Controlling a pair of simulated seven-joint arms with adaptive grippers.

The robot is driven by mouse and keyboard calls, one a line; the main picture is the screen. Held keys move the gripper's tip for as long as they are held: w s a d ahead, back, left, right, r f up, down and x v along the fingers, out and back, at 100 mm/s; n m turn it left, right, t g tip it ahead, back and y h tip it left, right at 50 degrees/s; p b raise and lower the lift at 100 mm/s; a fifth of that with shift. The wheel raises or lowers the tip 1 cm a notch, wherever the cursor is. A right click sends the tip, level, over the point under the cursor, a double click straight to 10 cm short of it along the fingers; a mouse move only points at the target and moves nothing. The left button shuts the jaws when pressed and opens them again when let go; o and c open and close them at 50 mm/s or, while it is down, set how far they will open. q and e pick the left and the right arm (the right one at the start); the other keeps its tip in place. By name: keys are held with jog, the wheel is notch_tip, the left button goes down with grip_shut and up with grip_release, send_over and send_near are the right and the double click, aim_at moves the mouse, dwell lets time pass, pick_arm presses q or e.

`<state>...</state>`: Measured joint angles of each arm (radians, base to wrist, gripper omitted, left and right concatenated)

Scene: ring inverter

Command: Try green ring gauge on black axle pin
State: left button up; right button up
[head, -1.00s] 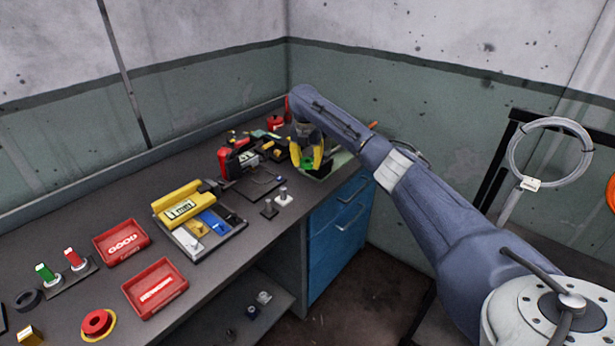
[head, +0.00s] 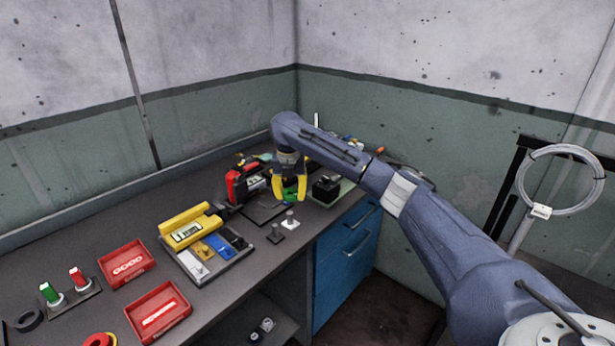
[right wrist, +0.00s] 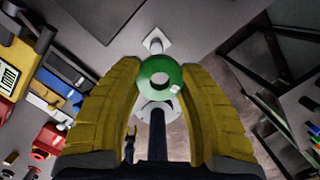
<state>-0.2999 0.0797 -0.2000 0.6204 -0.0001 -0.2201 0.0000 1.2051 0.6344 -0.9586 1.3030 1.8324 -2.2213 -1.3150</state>
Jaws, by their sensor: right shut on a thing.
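My right gripper (head: 290,198) has yellow fingers and is shut on the green ring gauge (head: 291,196). In the right wrist view the ring (right wrist: 160,79) sits between the fingertips, its hole facing the camera. The black axle pin (head: 275,234) stands on the bench near its front edge, below and slightly left of the gripper in the head view. A white pin on a square base (head: 290,221) stands beside it and also shows above the ring in the right wrist view (right wrist: 156,42). I cannot make out the black pin in the wrist view. My left gripper is not in view.
A grey tray (head: 207,274) with yellow, blue and black pieces lies left of the pins. Two red trays (head: 127,264) (head: 160,311) lie further left. A red and black device (head: 243,184) stands behind. A black block (head: 326,188) stands at right.

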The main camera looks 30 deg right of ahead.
jog(key=n, duration=0.2)
send_over(275, 225)
jog(key=shift+a+f, duration=0.1)
jog(key=shift+f, duration=0.6)
jog(key=shift+f, duration=2.7)
jog(key=shift+f, duration=1.1)
dwell(0.3)
jog(key=shift+r, duration=0.15)
dwell(0.9)
jog(key=shift+r, duration=3.1)
